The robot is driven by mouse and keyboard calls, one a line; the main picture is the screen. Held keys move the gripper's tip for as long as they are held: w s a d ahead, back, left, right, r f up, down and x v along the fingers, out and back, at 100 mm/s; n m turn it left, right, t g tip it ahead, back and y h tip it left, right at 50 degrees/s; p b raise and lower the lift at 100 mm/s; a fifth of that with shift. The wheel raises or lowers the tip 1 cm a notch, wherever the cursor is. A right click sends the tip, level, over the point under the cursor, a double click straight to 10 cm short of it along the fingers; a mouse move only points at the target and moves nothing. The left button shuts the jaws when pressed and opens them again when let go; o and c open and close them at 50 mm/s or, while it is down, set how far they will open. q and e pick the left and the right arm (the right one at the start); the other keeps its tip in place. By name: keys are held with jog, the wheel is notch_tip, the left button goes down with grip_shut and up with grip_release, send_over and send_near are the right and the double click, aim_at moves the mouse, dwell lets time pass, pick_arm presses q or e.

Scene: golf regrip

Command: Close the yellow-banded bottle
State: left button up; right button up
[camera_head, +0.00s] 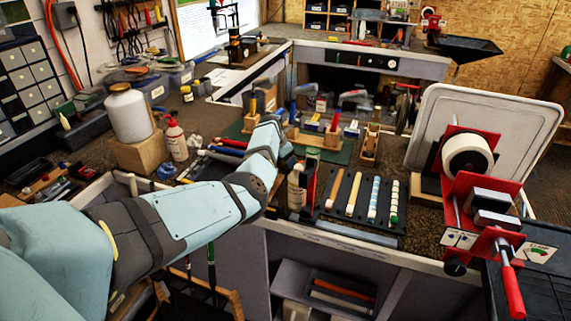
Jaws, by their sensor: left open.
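My left arm reaches in from the left over the bench. Its gripper (286,152) is at the far end, largely hidden by my own wrist, so its fingertips are hard to make out; it is open. A white bottle with a dark and reddish label (296,187) stands just in front of the wrist, partly covered by it. I cannot tell whether it has a yellow band or a cap. A small dark bottle with a yellow band (187,94) stands farther back at the left, apart from the gripper. My right gripper is not in view.
A white squeeze bottle with a red top (176,140) and a large white jar (129,113) on a wooden block stand left of the arm. A dark rack of grips (361,200) lies right of the wrist. A red vise (470,185) stands at the right.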

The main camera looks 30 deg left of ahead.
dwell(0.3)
pick_arm(q)
jog(key=shift+f, duration=0.1)
jog(key=c, duration=0.9)
jog(key=shift+c, duration=0.2)
notch_tip(320, 180, up, 20)
jog(key=b, duration=0.1)
